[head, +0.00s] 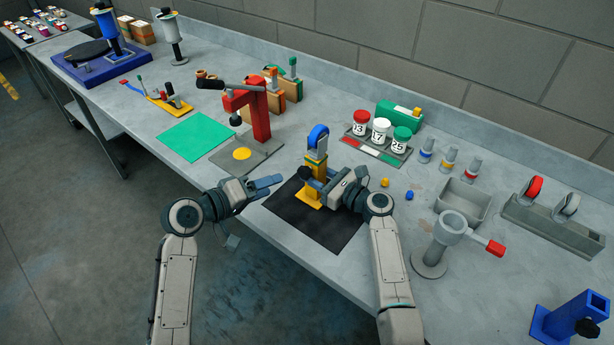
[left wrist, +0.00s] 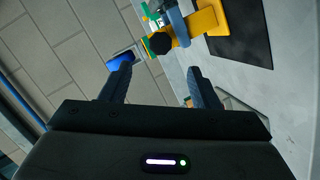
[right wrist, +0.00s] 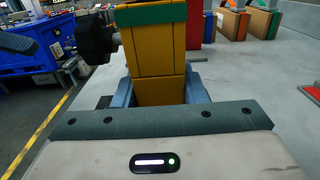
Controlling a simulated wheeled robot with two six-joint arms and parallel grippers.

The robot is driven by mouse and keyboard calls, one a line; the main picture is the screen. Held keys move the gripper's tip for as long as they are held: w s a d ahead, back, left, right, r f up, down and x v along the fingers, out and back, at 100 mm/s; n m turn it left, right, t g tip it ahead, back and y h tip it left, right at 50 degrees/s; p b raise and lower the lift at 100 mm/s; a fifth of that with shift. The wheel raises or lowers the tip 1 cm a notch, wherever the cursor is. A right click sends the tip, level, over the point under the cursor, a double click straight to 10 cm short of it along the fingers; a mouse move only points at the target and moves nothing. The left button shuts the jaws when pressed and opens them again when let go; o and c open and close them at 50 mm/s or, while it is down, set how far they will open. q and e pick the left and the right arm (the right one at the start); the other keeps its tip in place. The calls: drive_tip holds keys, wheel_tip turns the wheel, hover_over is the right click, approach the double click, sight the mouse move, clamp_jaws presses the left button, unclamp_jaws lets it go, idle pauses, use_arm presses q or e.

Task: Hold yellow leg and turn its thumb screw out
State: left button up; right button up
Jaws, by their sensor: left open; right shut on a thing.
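The yellow leg (head: 311,180) stands upright on the black mat (head: 322,228), with a blue wheel (head: 318,137) at its top. Its black thumb screw (head: 304,174) sticks out on the left side; the left wrist view shows the knob (left wrist: 158,43) clearly, and it is at the upper left of the right wrist view (right wrist: 96,38). My right gripper (head: 322,186) is shut on the yellow leg (right wrist: 156,88), one finger on each side. My left gripper (head: 270,186) is open and empty, left of the leg and apart from the screw.
A red press (head: 260,115) stands behind left on a grey plate, beside a green mat (head: 195,138). Lidded jars (head: 380,131) stand behind right. A grey bin (head: 460,200) and a grey post with red handle (head: 447,240) are at right. The table's front edge runs below the black mat.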

sight(302, 175)
use_arm(q)
drive_tip(key=s+f+m+t, duration=0.3)
drive_tip(key=s+m+t, duration=0.15)
drive_tip(key=m, duration=0.35)
drive_tip(key=shift+y, duration=0.3)
drive_tip(key=x, duration=1.2)
drive_tip(key=shift+w+a+f, duration=0.1)
drive_tip(key=shift+w+a, duration=0.05)
drive_tip(key=shift+a, duration=0.05)
drive_tip(key=c, duration=1)
